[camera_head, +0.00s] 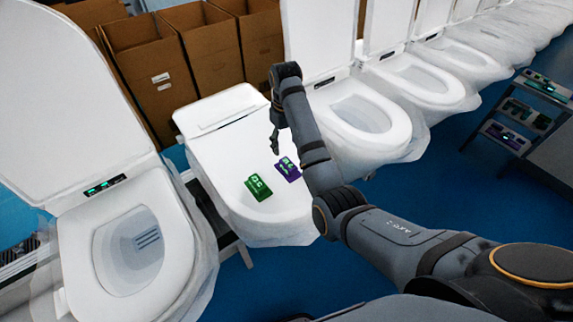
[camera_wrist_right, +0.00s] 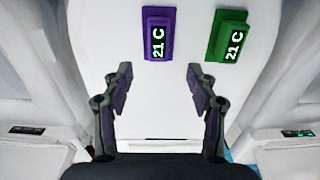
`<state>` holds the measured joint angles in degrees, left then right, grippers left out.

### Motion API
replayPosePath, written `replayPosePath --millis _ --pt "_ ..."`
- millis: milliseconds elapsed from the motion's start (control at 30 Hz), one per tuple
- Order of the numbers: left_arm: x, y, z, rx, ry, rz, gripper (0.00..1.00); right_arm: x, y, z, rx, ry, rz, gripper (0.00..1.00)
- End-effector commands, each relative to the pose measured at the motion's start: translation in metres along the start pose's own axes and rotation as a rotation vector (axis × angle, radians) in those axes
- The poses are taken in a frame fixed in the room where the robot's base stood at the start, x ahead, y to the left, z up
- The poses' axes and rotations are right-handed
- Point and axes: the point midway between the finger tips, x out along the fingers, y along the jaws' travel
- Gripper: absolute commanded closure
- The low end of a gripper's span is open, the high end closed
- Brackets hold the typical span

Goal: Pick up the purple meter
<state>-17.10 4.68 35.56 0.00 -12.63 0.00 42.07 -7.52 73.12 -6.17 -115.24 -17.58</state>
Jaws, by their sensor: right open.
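The purple meter (camera_head: 287,169) lies on the closed white lid of a toilet in the head view, to the right of a green meter (camera_head: 258,188). In the right wrist view the purple meter (camera_wrist_right: 157,34) reads "21 C" and lies ahead of the fingertips, roughly between their lines; the green meter (camera_wrist_right: 229,36) is to its right, also reading "21 C". My right gripper (camera_head: 275,142) hangs above the lid, just behind the purple meter. Its two fingers are spread and empty in the right wrist view (camera_wrist_right: 157,88). My left gripper is not in view.
The closed toilet lid (camera_head: 222,150) has bare room around the meters. Open toilets stand to the left (camera_head: 130,240) and right (camera_head: 360,115). Cardboard boxes (camera_head: 150,70) stand behind. A rack with more devices (camera_head: 520,110) is at the far right.

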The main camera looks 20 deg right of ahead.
Motion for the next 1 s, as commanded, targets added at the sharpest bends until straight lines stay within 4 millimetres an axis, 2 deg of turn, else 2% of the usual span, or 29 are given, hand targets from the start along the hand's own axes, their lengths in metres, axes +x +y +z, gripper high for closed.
replayPosePath --millis 33,133,233,333,467,600,767,967,1000 --pt "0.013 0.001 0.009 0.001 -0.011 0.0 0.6 0.014 0.0 0.001 0.0 -0.001 0.0 0.42" --pt "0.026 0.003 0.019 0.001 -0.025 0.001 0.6 0.031 0.0 0.002 0.0 -0.003 -0.001 0.42" --pt "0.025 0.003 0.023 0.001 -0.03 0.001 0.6 0.044 0.0 0.002 0.0 -0.004 -0.001 0.42" --pt "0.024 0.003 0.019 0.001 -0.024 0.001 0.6 0.047 0.001 0.001 0.001 -0.001 0.0 0.42" --pt "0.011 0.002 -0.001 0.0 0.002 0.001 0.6 0.052 0.002 0.004 0.001 -0.005 -0.001 0.42" --pt "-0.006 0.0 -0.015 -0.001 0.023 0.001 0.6 0.077 0.003 0.008 0.0 -0.006 -0.001 0.42" --pt "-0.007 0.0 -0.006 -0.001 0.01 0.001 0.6 0.096 0.003 0.007 0.0 -0.003 -0.001 0.42" --pt "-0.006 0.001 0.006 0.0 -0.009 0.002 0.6 0.098 0.004 0.007 0.001 -0.001 0.0 0.42" --pt "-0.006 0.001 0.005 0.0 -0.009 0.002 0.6 0.098 0.004 0.007 0.001 -0.001 0.0 0.46"
